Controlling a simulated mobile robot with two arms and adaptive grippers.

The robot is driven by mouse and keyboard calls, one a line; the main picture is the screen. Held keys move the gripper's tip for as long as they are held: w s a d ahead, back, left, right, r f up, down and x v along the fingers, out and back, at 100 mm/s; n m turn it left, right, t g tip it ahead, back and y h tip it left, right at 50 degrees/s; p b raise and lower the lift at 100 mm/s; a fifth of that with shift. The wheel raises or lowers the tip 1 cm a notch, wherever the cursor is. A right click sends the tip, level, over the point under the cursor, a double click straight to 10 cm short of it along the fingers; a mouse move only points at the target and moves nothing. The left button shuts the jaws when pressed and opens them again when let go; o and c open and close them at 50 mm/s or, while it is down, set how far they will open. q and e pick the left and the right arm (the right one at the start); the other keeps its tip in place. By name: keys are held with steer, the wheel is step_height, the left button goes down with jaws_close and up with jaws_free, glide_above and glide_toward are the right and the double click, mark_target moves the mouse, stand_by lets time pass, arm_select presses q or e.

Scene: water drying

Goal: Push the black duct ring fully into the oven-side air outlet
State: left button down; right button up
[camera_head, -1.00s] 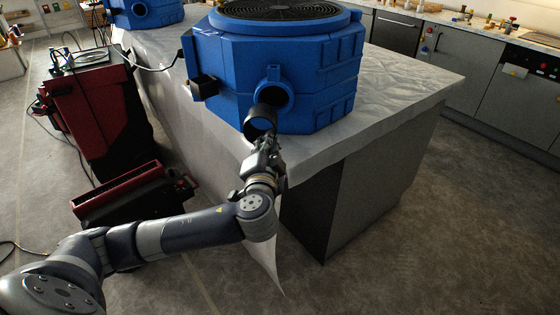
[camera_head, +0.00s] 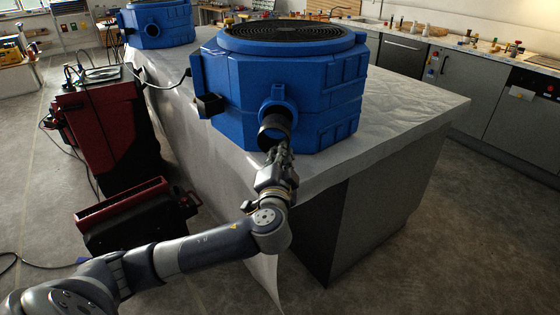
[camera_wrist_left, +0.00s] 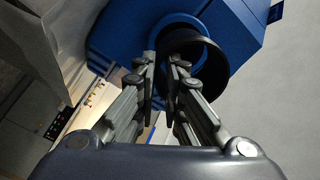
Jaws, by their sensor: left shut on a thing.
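The black duct ring (camera_head: 270,134) is at the mouth of the blue round air outlet (camera_head: 277,104) on the near face of the blue dryer (camera_head: 235,88). It covers the lower part of the outlet. My left gripper (camera_head: 278,152) is shut on the ring's near rim. In the left wrist view, the fingers (camera_wrist_left: 163,65) pinch one side of the ring wall (camera_wrist_left: 222,68), with the blue outlet rim (camera_wrist_left: 176,24) behind it. The ring looks slightly off-centre to the outlet; how deep it sits is hidden. My right gripper is not in view.
The dryer stands on a sheet-covered counter (camera_head: 400,104), near its front edge. A red and black machine (camera_head: 108,130) stands on the floor at left. The floor at right is free.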

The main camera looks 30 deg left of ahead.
arm_select(q)
steer(key=shift+x, duration=1.5)
steer(key=shift+w, duration=0.15)
steer(key=shift+b, duration=0.3)
stand_by(0.4)
steer(key=shift+x, duration=1.45)
steer(key=shift+b+x, duration=0.5)
steer(key=shift+x, duration=0.75)
steer(key=c, duration=1.6)
jaws_free()
